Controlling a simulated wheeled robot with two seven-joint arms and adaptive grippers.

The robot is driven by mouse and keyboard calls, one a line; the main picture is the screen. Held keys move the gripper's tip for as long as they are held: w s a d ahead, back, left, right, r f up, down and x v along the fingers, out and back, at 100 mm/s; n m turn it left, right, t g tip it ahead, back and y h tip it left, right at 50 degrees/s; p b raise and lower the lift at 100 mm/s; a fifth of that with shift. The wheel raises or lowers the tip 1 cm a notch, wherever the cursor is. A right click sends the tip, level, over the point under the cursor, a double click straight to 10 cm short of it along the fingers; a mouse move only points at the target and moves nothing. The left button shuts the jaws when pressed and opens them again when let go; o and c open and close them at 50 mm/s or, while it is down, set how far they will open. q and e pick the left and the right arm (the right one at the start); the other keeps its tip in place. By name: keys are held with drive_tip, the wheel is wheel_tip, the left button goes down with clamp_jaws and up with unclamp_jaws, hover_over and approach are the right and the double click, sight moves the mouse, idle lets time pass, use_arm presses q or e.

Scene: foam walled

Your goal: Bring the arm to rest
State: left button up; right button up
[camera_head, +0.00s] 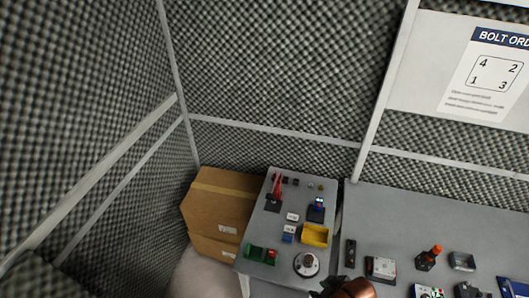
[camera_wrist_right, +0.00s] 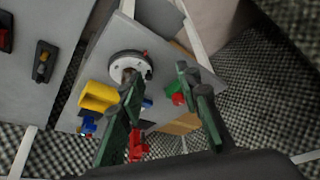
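My right gripper (camera_wrist_right: 158,80) shows in the right wrist view with its two dark green fingers spread apart and nothing visible between them. It is over the small grey panel (camera_wrist_right: 108,50), which holds a round white-rimmed dial, a yellow bin and small coloured parts. In the head view, a reddish-brown part at the bottom edge (camera_head: 345,289) looks like my right arm or gripper, just below the dial (camera_head: 307,264); most of it is cut off. My left gripper is not in view.
The panel (camera_head: 264,222) carries a yellow bin (camera_head: 314,235), a red part (camera_head: 276,190) and a green part (camera_head: 257,253). Cardboard boxes (camera_head: 222,200) stand left of it. A larger grey surface (camera_head: 400,215) at right holds several small parts. Foam walls enclose the corner.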

drive_tip(key=s+d+m+h, duration=0.4)
drive_tip(key=s+d+m, duration=0.3)
drive_tip(key=s+d, duration=0.55)
wheel_tip(320, 180, down, 37)
drive_tip(key=d+g+b, duration=0.1)
drive_tip(key=g+b, duration=0.1)
drive_tip(key=b, duration=0.8)
use_arm(q)
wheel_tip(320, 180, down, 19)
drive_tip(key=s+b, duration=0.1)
drive_tip(key=b, duration=0.8)
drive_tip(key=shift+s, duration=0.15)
use_arm(e)
drive_tip(key=s+f, duration=1)
drive_tip(key=f, duration=0.4)
drive_tip(key=s+f+n+g+y, duration=0.1)
drive_tip(key=s+f, duration=0.9)
drive_tip(key=f, duration=0.5)
drive_tip(key=shift+s+d, duration=0.15)
drive_tip(key=shift+s, duration=0.25)
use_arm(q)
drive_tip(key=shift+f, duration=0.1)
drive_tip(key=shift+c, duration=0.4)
